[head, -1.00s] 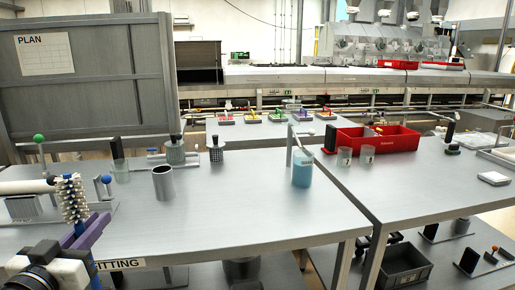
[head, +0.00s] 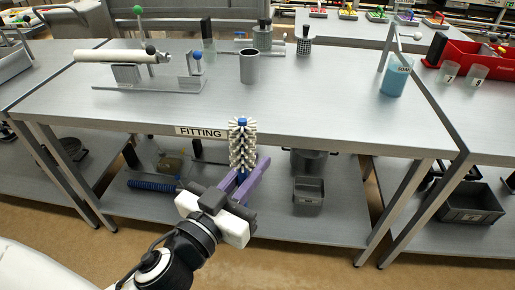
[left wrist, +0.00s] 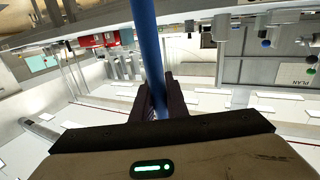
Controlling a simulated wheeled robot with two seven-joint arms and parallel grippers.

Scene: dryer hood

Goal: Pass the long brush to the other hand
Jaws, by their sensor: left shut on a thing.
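The long brush has a head of white bristles (head: 242,146) with a blue tip, upright in the head view in front of the table's front edge. My left gripper (head: 245,180), with purple fingers, is shut on its blue handle just below the bristles. In the left wrist view the blue handle (left wrist: 148,45) runs up from between the dark fingers of my left gripper (left wrist: 157,95). The lower part of the handle is hidden behind the gripper in the head view. My right gripper is not in view.
The steel table (head: 330,125) with the FITTING label stands behind the brush. On it are a white roller on a stand (head: 110,57), a metal cup (head: 249,67) and a blue soap beaker (head: 395,78). A lower shelf (head: 330,205) holds bins and a blue ribbed part.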

